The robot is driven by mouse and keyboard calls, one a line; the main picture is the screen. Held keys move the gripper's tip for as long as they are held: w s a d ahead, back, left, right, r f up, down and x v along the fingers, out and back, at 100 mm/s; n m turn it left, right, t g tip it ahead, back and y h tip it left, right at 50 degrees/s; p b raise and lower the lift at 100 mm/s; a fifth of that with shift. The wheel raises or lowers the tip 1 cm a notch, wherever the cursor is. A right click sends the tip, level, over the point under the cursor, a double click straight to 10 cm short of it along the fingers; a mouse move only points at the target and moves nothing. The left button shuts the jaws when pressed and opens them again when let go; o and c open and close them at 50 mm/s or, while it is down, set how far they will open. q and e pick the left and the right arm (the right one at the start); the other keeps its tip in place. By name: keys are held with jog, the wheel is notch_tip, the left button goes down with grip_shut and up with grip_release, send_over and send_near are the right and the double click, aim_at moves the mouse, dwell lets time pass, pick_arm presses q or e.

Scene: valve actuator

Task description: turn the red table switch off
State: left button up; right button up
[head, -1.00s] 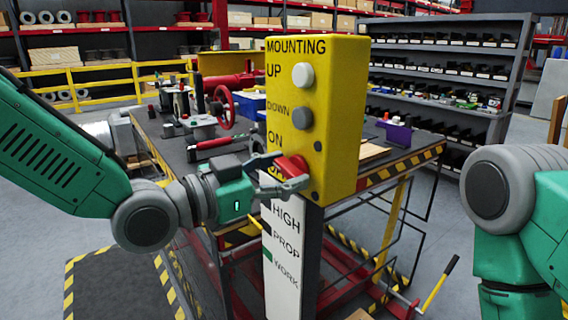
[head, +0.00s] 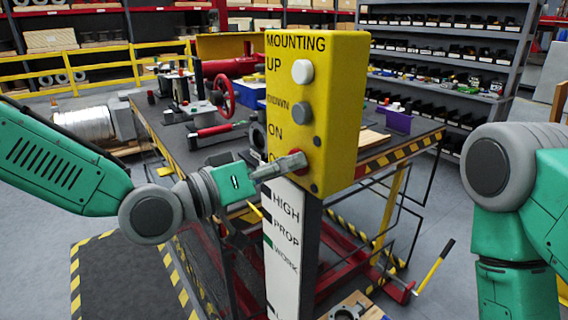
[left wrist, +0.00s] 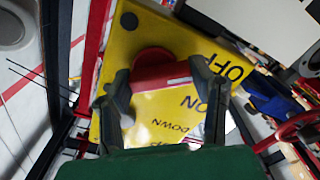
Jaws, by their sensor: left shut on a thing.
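The red switch (left wrist: 160,72) sits low on the front of the yellow control box (head: 340,100), beside the ON and OFF lettering. In the head view only a little red of the switch (head: 293,155) shows past the fingers. My left gripper (head: 296,163) is at the switch, shut on its red handle. In the left wrist view my left gripper (left wrist: 160,90) has one finger on each side of the handle. The OFF word (left wrist: 230,68) is to the right of the switch there. My right arm shows at the right edge, but its gripper is out of view.
The box stands on a post with a white label plate (head: 283,235). A white button (head: 302,71) and a grey button (head: 303,113) are above the switch. Behind is a workbench (head: 240,145) with tools and a red handwheel (head: 222,95). A yellow-handled lever (head: 436,275) is at lower right.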

pick_arm(q)
jog(key=shift+w+a+n, duration=0.1)
jog(key=shift+n, duration=0.5)
jog(key=o, duration=1.2)
jog(key=shift+c, duration=0.2)
jog(key=shift+w, duration=0.1)
